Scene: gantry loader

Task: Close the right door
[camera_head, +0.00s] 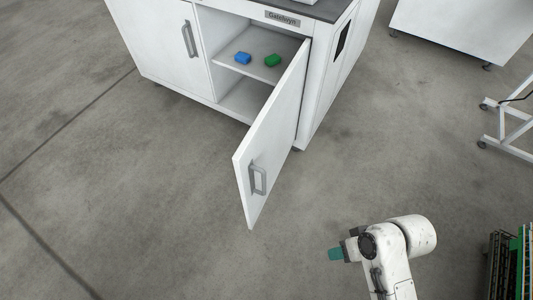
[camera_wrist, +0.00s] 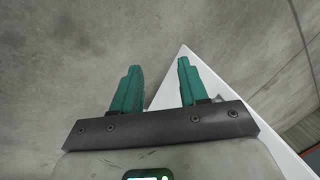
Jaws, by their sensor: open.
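The right door (camera_head: 272,137) of the white cabinet stands wide open in the head view, swung out toward me. Its grey handle (camera_head: 257,179) is near the door's free edge. My gripper (camera_head: 335,254) is to the lower right of the door in the head view, apart from the handle. In the wrist view my gripper (camera_wrist: 158,88) has its two green fingers spread with nothing between them. A white panel, likely the door (camera_wrist: 205,82), shows behind the right finger.
The cabinet's left door (camera_head: 165,40) is shut. A blue object (camera_head: 243,58) and a green object (camera_head: 272,60) lie on the shelf inside. A white wheeled frame (camera_head: 510,130) and a rack of boards (camera_head: 510,265) stand at the right. The floor left of the open door is clear.

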